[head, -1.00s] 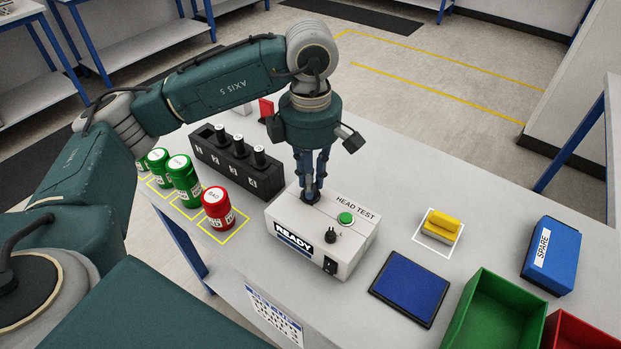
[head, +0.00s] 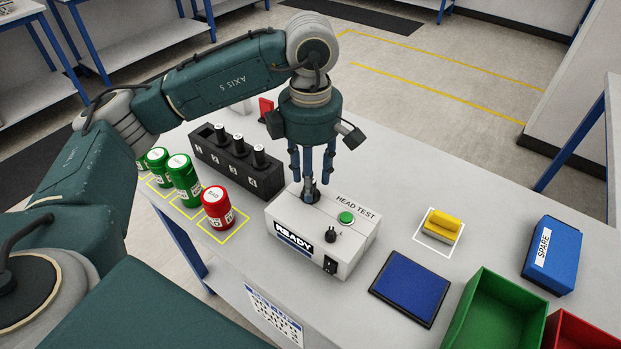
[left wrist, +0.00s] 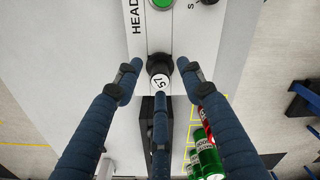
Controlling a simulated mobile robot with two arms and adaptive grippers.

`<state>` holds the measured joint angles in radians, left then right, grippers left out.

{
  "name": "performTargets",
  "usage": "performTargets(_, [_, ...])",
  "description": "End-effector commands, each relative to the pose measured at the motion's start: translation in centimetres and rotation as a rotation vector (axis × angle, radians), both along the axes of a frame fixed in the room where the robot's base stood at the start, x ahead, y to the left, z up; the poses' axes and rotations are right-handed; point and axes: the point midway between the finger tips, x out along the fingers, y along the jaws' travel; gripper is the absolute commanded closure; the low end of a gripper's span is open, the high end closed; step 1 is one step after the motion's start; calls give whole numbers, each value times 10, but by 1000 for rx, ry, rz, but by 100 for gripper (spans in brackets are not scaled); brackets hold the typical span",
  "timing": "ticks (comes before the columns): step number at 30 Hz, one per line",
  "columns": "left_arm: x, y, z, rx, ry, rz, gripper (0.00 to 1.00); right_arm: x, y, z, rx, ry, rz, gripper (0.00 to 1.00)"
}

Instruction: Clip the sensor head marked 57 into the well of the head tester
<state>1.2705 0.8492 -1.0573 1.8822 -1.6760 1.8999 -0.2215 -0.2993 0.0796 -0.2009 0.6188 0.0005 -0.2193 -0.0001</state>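The sensor head marked 57 (left wrist: 159,82) stands upright in the top of the white head tester (head: 350,250), at the well, whose rim is mostly hidden. It also shows as a dark stub in the head view (head: 310,192). The tester's display reads READY, and a green button (head: 346,218) is on its top. My left gripper (head: 312,180) is open above the head. In the left wrist view its three fingers (left wrist: 160,88) are spread around the head; whether the nearest finger touches it I cannot tell. My right gripper is not in view.
A black rack (head: 236,165) holds several dark heads, with its far-left slot empty. Green jars (head: 184,180) and a red jar (head: 217,208) stand left of the tester. A blue pad (head: 410,287), yellow block (head: 441,226), SPARE box (head: 552,255) and green bin (head: 497,318) lie right.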

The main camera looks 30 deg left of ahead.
Motion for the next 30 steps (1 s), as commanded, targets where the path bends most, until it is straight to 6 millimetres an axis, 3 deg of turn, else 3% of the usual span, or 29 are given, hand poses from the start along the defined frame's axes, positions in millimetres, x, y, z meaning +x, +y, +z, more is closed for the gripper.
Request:
performTargets(9, [2,0,67,0,-9,0,61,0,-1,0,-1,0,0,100])
performTargets(15, [1,0,97,0,-5,0,61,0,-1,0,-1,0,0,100])
performTargets(21, [1,0,111,-1,-3,0,61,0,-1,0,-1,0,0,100])
performTargets(30, [1,0,112,-1,-1,0,61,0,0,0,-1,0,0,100])
